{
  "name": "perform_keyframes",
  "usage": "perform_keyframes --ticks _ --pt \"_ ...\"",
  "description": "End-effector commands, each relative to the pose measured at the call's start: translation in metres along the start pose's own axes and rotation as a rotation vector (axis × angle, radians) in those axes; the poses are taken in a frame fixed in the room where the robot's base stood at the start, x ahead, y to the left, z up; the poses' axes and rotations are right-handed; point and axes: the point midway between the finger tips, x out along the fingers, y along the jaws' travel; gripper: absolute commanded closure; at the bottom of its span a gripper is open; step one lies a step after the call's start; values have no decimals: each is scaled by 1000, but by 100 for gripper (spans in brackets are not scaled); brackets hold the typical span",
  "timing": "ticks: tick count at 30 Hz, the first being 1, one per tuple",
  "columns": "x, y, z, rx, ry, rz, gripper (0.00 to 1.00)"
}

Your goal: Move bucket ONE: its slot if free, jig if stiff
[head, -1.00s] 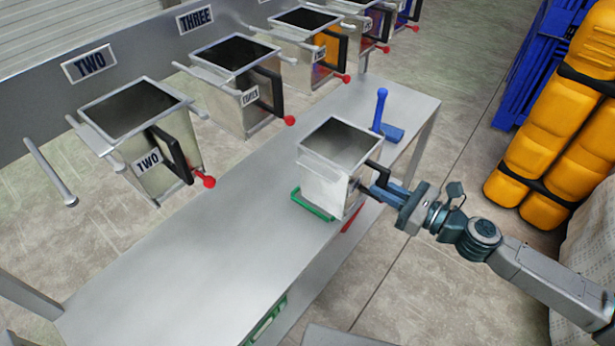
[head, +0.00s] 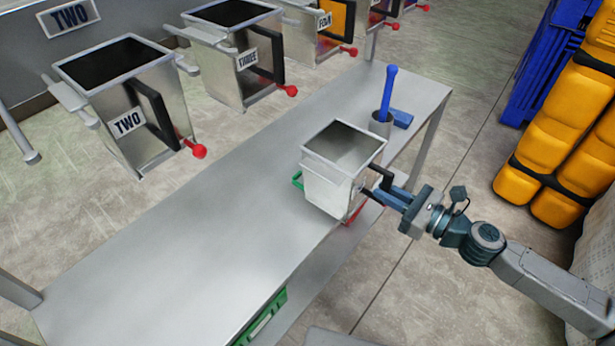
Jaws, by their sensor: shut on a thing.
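A square metal bucket (head: 328,190), open at the top, is at the front edge of the grey bench (head: 180,240). My gripper (head: 378,193) is shut on its black handle (head: 382,176) from the right. No label shows on the bucket's visible faces. A green frame (head: 297,180), possibly the jig, is mostly hidden behind the bucket. I cannot tell whether the bucket touches the bench or hangs just above it. At the far left, a bare metal rod (head: 20,138) sticks out beside bucket TWO (head: 130,120), with no bucket on its visible part.
Bucket THREE (head: 235,60) and others hang along the rail behind the bench. A blue-handled tool (head: 388,90) stands in a grey cup at the bench's right end. A green-edged item (head: 265,318) is at the bench front. Orange bundles (head: 560,130) stand at right.

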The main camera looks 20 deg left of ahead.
Motion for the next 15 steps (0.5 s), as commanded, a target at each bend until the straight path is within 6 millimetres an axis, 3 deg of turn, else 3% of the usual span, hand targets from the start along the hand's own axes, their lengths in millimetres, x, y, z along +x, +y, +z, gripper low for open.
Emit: perform_keyframes --ticks 2,8,15 --pt "0 0 -9 -1 -1 0 100" --pt "9 1 -11 -2 -1 3 100" --pt "50 2 -8 -1 -1 7 100"
